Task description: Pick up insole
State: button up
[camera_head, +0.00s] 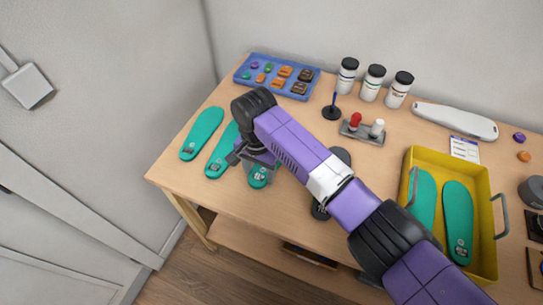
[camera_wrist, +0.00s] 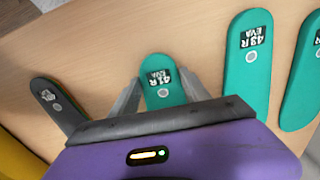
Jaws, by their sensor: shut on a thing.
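My gripper (camera_head: 262,165) is over the left half of the table, pointing down. It is shut on a teal insole (camera_wrist: 160,72) marked "41R EVA"; the two grey fingers (camera_wrist: 160,92) are on either side of it. In the head view part of this insole (camera_head: 259,180) shows below the gripper, the rest being hidden by my arm. I cannot tell whether it is lifted off the table. Two more teal insoles lie to its left in the head view, the nearer one (camera_head: 219,160) and the far-left one (camera_head: 202,132). The wrist view shows a "43R" insole (camera_wrist: 247,70).
A dark insole (camera_wrist: 58,108) lies beside the held one. A yellow tray (camera_head: 409,160) with two teal insoles stands at the right. A blue tray (camera_head: 243,78) with small parts, white bottles (camera_head: 373,85) and a small stand (camera_head: 362,133) are at the back. The front-left table is clear.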

notch_tip(320, 180, up, 20)
jog(key=p, duration=0.2)
dwell(0.5)
